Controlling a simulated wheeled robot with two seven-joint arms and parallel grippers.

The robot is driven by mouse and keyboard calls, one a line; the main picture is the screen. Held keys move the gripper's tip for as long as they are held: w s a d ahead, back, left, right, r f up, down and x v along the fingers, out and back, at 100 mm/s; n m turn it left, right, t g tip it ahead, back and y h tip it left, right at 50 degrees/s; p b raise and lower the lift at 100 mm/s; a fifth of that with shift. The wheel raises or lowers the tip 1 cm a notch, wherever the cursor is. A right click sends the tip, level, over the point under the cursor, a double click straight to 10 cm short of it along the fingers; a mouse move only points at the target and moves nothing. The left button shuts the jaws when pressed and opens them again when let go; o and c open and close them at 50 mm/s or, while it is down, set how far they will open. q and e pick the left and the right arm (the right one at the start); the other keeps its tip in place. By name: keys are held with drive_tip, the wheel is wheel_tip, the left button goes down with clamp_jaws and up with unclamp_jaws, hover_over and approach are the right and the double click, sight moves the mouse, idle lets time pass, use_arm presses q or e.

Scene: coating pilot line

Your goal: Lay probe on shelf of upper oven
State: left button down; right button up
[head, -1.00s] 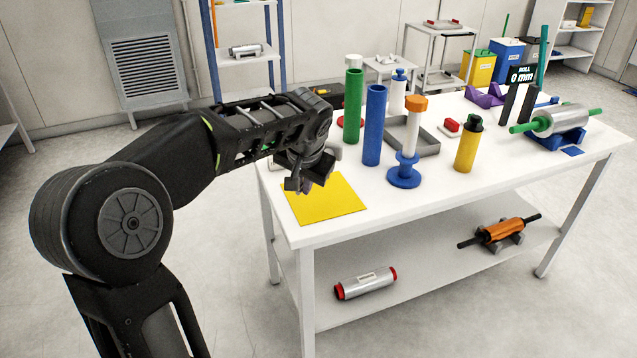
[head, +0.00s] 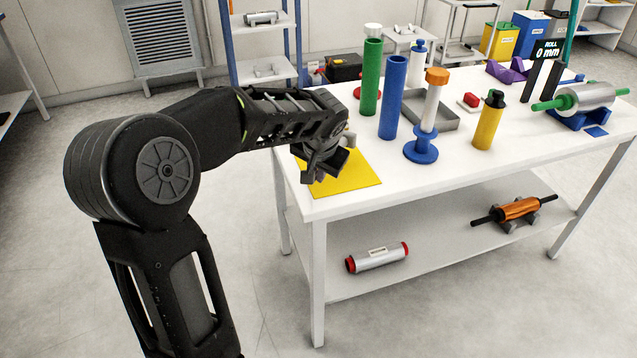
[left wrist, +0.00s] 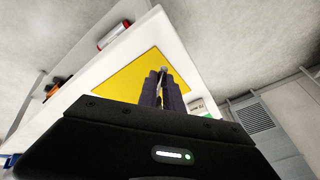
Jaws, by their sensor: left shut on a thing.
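My left gripper (head: 326,168) is over the yellow mat (head: 352,186) at the near left corner of the white table (head: 420,185). In the left wrist view its two dark fingers (left wrist: 163,88) are shut on a small pale grey thing (left wrist: 163,72), which I take to be the probe. Only a little of the probe shows between the fingertips; the rest is hidden. The yellow mat (left wrist: 140,70) lies beyond the fingers in that view. No oven is in view. My right gripper is not in view.
Blue (head: 393,98) and green (head: 371,78) cylinders, an orange-capped post (head: 430,105) and a yellow bottle (head: 489,120) stand right of my gripper. The lower shelf holds a red-ended roll (head: 378,257) and an orange roll (head: 519,209).

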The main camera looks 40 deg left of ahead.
use_arm(q)
drive_tip(key=shift+f, duration=1.85)
drive_tip(key=shift+f, duration=0.1)
drive_tip(key=c, duration=1.5)
unclamp_jaws()
drive_tip(key=v, duration=1.2)
